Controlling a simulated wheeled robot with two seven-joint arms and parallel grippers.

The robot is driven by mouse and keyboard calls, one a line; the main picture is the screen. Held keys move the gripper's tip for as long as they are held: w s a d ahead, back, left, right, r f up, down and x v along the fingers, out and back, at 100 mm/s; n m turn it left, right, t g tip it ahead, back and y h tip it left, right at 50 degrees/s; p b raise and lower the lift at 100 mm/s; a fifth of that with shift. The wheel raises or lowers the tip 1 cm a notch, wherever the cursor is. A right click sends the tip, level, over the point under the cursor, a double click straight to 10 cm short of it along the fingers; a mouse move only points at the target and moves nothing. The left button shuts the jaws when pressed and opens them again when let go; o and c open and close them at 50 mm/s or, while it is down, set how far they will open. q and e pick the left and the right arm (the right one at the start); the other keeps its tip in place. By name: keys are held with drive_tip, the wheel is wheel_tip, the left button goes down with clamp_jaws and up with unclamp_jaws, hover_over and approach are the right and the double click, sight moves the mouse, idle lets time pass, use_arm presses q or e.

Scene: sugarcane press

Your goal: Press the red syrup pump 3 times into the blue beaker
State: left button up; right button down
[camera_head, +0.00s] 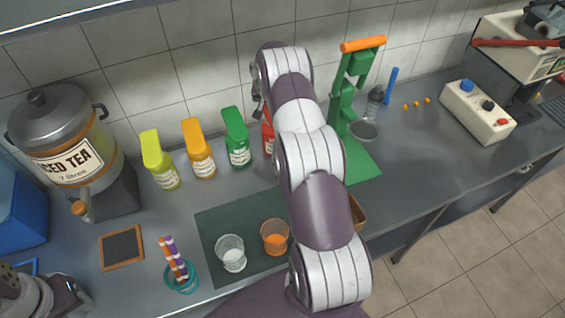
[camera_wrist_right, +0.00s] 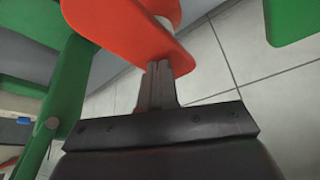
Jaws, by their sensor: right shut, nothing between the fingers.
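The red syrup pump (camera_head: 268,138) stands at the right end of the bottle row, mostly hidden behind my right arm. Its red head (camera_wrist_right: 125,30) fills the upper middle of the right wrist view. My right gripper (camera_wrist_right: 160,78) is shut and empty, its fingertips at the red head's edge; I cannot tell whether they touch. In the head view this gripper (camera_head: 259,95) is partly hidden by its arm. A teal-blue beaker (camera_head: 182,278) at the front left holds striped straws; no other blue beaker shows. My left gripper (camera_head: 72,292) is at the lower left edge, its jaws unclear.
Lime (camera_head: 160,165), orange (camera_head: 199,152) and green (camera_head: 236,140) pump bottles stand left of the red one. A clear glass (camera_head: 231,253) and an orange-filled glass (camera_head: 275,238) stand on the dark mat (camera_head: 222,218). A green press (camera_head: 343,100) stands right of my arm.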

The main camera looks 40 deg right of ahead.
drive_tip(key=shift+s+f+b, duration=0.1)
drive_tip(key=shift+f+b, duration=0.3)
drive_tip(key=shift+f, duration=0.3)
drive_tip(key=shift+r+p, duration=0.35)
drive_tip(key=shift+r, duration=0.25)
drive_tip(key=shift+r+p, duration=0.55)
drive_tip(key=shift+r, duration=1)
drive_tip(key=shift+f, duration=0.1)
drive_tip(key=shift+f+b, duration=1.9)
drive_tip(key=shift+f, duration=0.05)
drive_tip(key=shift+r, duration=0.15)
drive_tip(key=shift+r+p, duration=0.95)
drive_tip(key=shift+r, duration=0.95)
